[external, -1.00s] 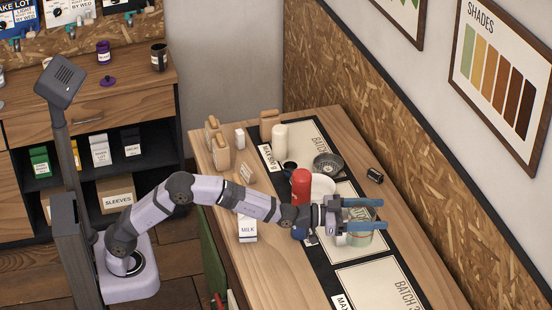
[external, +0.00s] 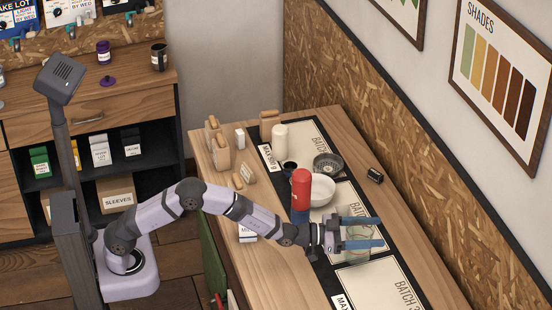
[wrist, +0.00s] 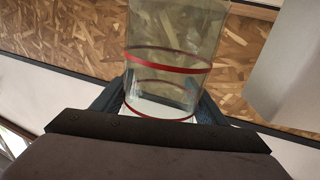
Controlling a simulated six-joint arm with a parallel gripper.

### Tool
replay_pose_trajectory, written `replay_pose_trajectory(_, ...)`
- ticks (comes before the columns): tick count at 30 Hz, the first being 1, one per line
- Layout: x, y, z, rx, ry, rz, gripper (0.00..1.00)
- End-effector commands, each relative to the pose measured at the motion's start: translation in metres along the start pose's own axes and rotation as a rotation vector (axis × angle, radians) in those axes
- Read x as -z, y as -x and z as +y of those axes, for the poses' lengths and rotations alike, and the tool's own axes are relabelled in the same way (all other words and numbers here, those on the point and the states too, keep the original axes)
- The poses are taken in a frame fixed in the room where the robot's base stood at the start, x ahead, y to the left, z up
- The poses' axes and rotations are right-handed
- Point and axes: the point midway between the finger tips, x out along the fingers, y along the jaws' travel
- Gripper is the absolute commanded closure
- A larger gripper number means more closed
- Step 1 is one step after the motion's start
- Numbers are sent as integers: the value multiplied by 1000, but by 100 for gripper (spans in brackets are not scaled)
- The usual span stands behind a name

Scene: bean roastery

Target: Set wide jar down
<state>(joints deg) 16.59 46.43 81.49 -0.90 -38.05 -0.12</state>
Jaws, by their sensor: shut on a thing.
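The wide jar (external: 354,233) is clear glass with a thin red band around it. My gripper (external: 372,232) is shut on it, with one blue finger on either side. In the wrist view the jar (wrist: 168,92) fills the middle between the dark fingers. It looks empty, and its top end is cut off by the frame.
A red-topped bottle (external: 301,190) and a white bowl (external: 322,190) stand close to my wrist. A dark ribbed bowl (external: 327,165) and a small black item (external: 375,175) are farther back. The BATCH 3 panel is clear. The chipboard wall (external: 400,140) borders the table.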

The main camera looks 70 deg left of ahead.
Motion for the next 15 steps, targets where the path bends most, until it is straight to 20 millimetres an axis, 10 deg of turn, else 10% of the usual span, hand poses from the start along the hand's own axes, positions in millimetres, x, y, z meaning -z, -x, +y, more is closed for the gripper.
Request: replay_pose_trajectory(15,-34,0,0,0,0,1,73)
